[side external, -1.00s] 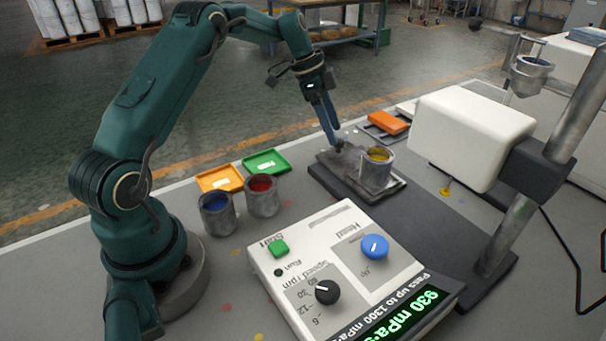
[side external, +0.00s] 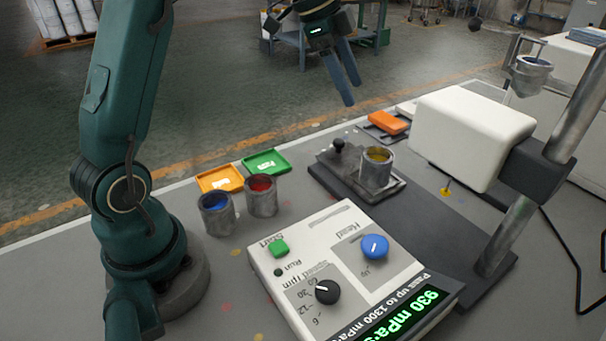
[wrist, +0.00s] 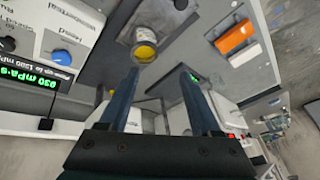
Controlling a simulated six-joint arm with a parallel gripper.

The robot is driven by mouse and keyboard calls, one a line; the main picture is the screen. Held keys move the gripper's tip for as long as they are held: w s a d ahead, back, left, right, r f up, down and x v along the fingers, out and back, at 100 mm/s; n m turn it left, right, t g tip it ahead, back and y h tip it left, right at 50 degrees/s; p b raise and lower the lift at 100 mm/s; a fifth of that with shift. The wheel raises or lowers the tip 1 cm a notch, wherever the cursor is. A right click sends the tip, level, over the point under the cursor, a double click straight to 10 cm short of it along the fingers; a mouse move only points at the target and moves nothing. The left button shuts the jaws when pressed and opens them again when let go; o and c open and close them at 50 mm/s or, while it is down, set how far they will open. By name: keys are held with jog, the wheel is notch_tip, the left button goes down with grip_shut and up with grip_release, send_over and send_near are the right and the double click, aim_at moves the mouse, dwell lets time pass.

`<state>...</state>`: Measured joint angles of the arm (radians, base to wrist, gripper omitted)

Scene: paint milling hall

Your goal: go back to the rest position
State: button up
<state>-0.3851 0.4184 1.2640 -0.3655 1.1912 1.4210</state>
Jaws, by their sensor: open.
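My gripper (side external: 346,86) is raised above the far edge of the bench in the side view, pointing down. Its two fingers are apart with nothing between them. It also shows in the wrist view (wrist: 160,82), with both fingers spread. Below it, a can of yellow paint (side external: 376,168) stands on a dark sliding plate with a black knob (side external: 338,146). The yellow can also shows in the wrist view (wrist: 145,50). The gripper is clear of the can and the knob.
A white viscometer head (side external: 470,135) on a metal post stands to the right. A control panel (side external: 345,270) reads 930 mPa·s. Blue (side external: 217,213) and red (side external: 262,195) paint cans stand by orange (side external: 219,178) and green (side external: 266,163) trays. An orange block (side external: 387,122) lies behind.

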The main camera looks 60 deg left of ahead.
jog(key=s+d+r+n+t+y, duration=0.1)
jog(key=s+d+r+n, duration=0.1)
jog(key=s+d, duration=0.35)
jog(key=s+d+r+n, duration=0.1)
jog(key=s+d+r, duration=0.15)
jog(key=s, duration=0.55)
jog(key=s+f+n+y, duration=0.1)
jog(key=s+f+n, duration=0.6)
jog(key=s+f, duration=0.1)
jog(key=shift+s+a+f+n, duration=0.15)
jog(key=shift+s+f+n, duration=0.05)
jog(key=shift+s+n, duration=0.25)
